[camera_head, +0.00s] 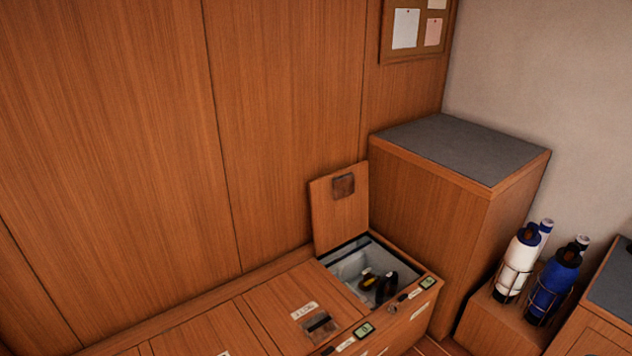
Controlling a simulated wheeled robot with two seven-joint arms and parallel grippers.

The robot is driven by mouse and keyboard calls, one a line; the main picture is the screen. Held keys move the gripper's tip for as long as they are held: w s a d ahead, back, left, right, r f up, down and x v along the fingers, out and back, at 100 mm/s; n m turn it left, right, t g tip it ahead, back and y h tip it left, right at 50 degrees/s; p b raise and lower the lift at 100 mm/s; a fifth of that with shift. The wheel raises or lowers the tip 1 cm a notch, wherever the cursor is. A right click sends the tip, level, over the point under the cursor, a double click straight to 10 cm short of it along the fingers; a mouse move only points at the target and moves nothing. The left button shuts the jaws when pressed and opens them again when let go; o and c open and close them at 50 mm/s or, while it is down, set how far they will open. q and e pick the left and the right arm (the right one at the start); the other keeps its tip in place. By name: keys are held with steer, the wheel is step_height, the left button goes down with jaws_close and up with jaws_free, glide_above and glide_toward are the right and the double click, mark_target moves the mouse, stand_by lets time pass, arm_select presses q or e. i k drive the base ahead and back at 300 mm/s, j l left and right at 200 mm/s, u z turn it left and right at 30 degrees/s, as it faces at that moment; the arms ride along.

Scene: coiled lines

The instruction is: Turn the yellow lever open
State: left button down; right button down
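A small yellow part (368,280), which looks like the yellow lever, sits inside an open compartment (345,252) of the wooden bench at the lower middle right. It is tiny here, and I cannot tell its exact angle. Dark fittings (387,287) stand right beside it and partly crowd it. The compartment's wooden lid (340,210) is raised and leans against the wall panel. Neither of my grippers is in view.
A wooden cabinet with a grey top (455,148) stands right of the compartment. A white bottle (519,262) and a blue bottle (553,287) sit in wire holders at the right. A closed bench lid (292,300) lies left of the opening. Wall panels rise behind.

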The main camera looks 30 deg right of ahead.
mark_target(374, 278)
steer(key=z, duration=1.45)
steer(key=i+l, duration=1.5)
steer(key=l, duration=0.2)
steer(key=j+u, duration=0.05)
